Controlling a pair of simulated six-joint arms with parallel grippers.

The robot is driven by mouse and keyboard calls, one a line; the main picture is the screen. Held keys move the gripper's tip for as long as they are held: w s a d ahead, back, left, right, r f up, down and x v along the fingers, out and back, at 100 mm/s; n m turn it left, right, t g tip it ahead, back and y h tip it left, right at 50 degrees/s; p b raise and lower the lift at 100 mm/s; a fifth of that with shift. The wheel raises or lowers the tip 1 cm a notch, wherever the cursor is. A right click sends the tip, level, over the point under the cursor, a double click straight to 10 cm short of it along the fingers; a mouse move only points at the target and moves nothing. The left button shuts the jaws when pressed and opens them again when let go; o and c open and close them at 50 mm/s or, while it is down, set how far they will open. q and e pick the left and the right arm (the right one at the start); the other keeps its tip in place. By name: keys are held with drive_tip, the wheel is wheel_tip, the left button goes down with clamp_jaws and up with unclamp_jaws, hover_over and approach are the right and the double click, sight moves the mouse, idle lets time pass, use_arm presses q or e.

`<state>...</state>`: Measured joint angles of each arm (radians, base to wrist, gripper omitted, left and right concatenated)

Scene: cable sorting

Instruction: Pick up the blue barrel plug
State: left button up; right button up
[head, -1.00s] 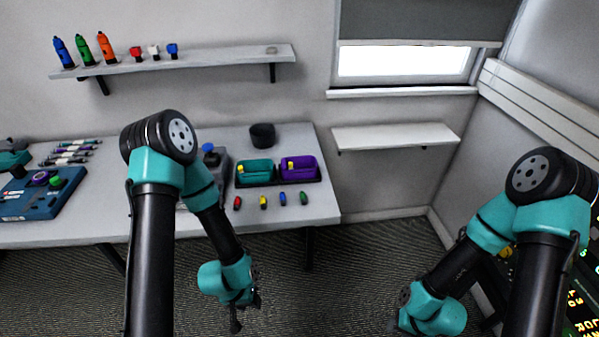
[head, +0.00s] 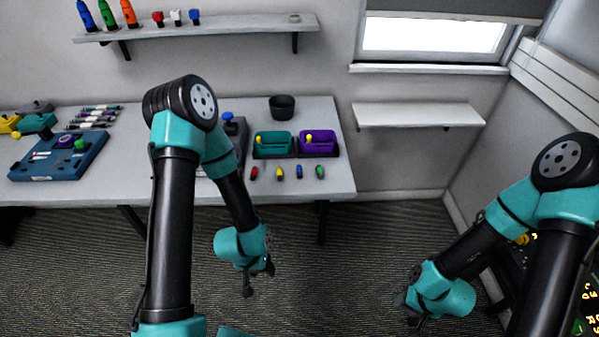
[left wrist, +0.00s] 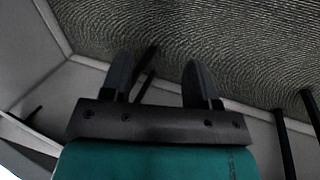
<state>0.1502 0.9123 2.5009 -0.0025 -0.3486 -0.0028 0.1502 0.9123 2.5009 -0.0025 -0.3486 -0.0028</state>
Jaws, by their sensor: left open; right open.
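The blue barrel plug (head: 299,172) lies near the front edge of the table, in a row with a red plug (head: 254,173), a yellow plug (head: 279,173) and a green plug (head: 320,172). My left gripper (head: 258,280) hangs in front of the table, below its top and apart from the plugs. In the left wrist view its two fingers (left wrist: 160,80) are spread with nothing between them, over the carpet. My right gripper (head: 410,308) hangs low at the right, far from the table, open with nothing seen in it.
Behind the plugs stand a teal bin (head: 273,152) and a purple bin (head: 318,150), each with a yellow item. A dark cup (head: 282,107) stands behind them. A blue device (head: 60,157) and several pens lie at the left. A wall shelf (head: 420,115) is at the right.

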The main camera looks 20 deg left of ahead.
use_arm(q)
drive_tip(key=o, duration=0.5)
drive_tip(key=w+d+r+m+y, duration=0.1)
drive_tip(key=w+r+m, duration=0.4)
drive_tip(key=w+r, duration=0.5)
drive_tip(key=w+d+r+m+y, duration=0.1)
drive_tip(key=w+r+m, duration=0.4)
drive_tip(key=w+r, duration=0.4)
drive_tip(key=w+d+r+m+y, duration=0.1)
drive_tip(key=w+d+r+m, duration=0.1)
drive_tip(key=w+r+m, duration=0.4)
drive_tip(key=shift+w+d+r+g+y, duration=0.15)
drive_tip(key=shift+w+r, duration=0.6)
drive_tip(key=shift+r, duration=1.05)
drive_tip(key=shift+w+a+r+g+y, duration=0.1)
drive_tip(key=shift+w+r, duration=0.7)
drive_tip(key=shift+r, duration=0.95)
drive_tip(key=shift+w+d+r+g+y, duration=0.15)
drive_tip(key=shift+w+r, duration=0.6)
drive_tip(key=shift+r, duration=1.05)
drive_tip(key=shift+a+f, duration=0.1)
